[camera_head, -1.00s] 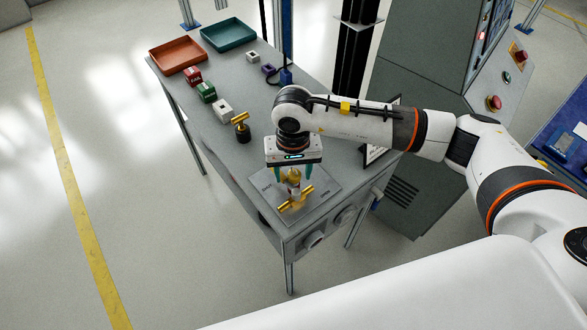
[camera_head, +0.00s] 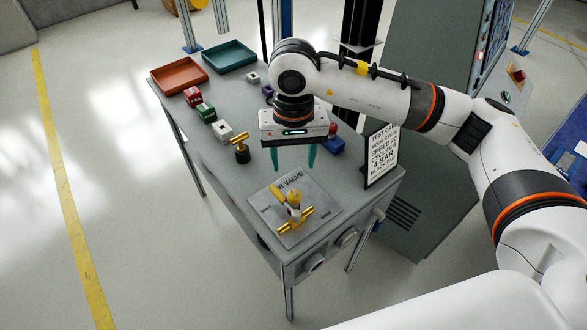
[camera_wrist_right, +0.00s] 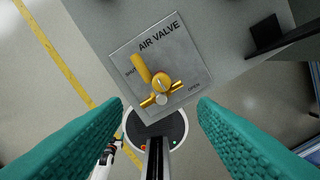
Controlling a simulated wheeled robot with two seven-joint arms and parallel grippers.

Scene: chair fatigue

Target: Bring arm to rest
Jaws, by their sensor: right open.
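My right gripper (camera_head: 293,162) is open and empty, pointing down above the table. Its teal fingers (camera_wrist_right: 160,125) stand wide apart in the right wrist view, with nothing between them. Below it, a yellow-brass air valve (camera_head: 293,205) sits on a grey plate (camera_head: 318,197) marked AIR VALVE. The valve also shows in the right wrist view (camera_wrist_right: 160,85), apart from the fingers. The plate carries SHUT and OPEN labels in that view. My left gripper is not in view.
The grey table (camera_head: 240,190) holds an orange tray (camera_head: 180,77), a teal tray (camera_head: 229,57), a red block (camera_head: 193,96), a green block (camera_head: 206,112), a white block (camera_head: 222,130) and a brass-handled black fitting (camera_head: 241,149). A sign (camera_head: 382,152) and a blue block with red top (camera_head: 333,141) stand right.

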